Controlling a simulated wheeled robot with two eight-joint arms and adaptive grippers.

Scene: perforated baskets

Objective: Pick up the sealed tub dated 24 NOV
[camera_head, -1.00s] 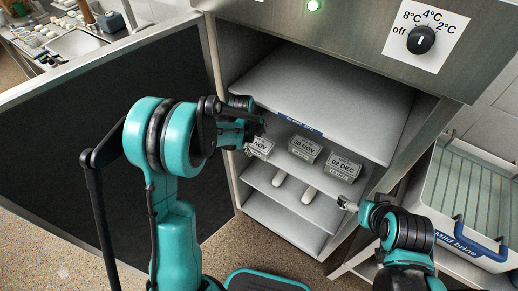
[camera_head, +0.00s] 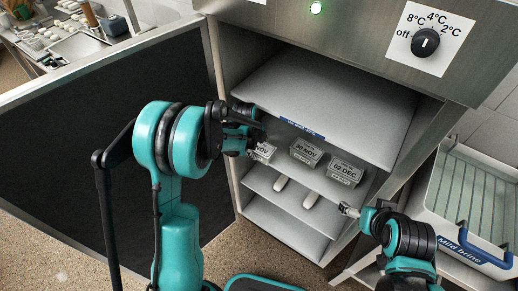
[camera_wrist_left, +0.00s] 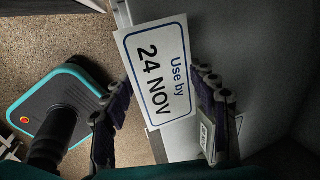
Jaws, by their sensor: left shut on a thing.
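The 24 NOV tub fills the middle of the left wrist view, its white "Use by 24 NOV" label (camera_wrist_left: 158,72) facing the camera and tilted. My left gripper (camera_wrist_left: 170,115) is shut on it, one finger on each side. In the head view my left gripper (camera_head: 258,138) is at the left of the fridge's middle shelf. It partly covers a tub (camera_head: 264,152) there, of whose date only "NOV" reads. I cannot tell whether the held tub touches the shelf. My right gripper (camera_head: 348,210) is at the fridge's lower right; its fingers are too small to judge.
The 30 NOV tub (camera_head: 306,152) and 02 DEC tub (camera_head: 345,171) stand to the right on the same shelf (camera_head: 275,187). An upper shelf (camera_head: 330,100) lies close above. The open door (camera_head: 110,140) is on the left. A "Mild brine" basket (camera_head: 470,205) stands at right.

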